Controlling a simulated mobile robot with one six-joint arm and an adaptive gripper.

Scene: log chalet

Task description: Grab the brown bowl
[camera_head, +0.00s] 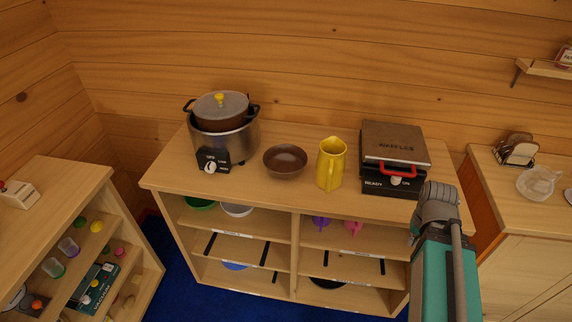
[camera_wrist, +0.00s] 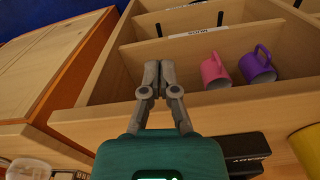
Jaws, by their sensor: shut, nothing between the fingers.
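The brown bowl (camera_head: 285,161) sits upright on top of the wooden shelf unit, between a metal pot cooker and a yellow pitcher. It does not show in the wrist view. My gripper (camera_wrist: 153,78) shows in the wrist view, with its grey fingers shut together and empty, near the edge of the shelf unit. In the head view my arm is at the lower right, in front of the waffle maker's right side, and the fingertips are hidden there. The gripper is well to the right of the bowl and apart from it.
The yellow pitcher (camera_head: 331,163) stands close to the bowl's right. The pot cooker (camera_head: 225,131) is to its left, and the waffle maker (camera_head: 394,157) is farther right. Pink (camera_wrist: 214,71) and purple (camera_wrist: 257,66) mugs sit in a shelf compartment. The shelf top in front of the bowl is clear.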

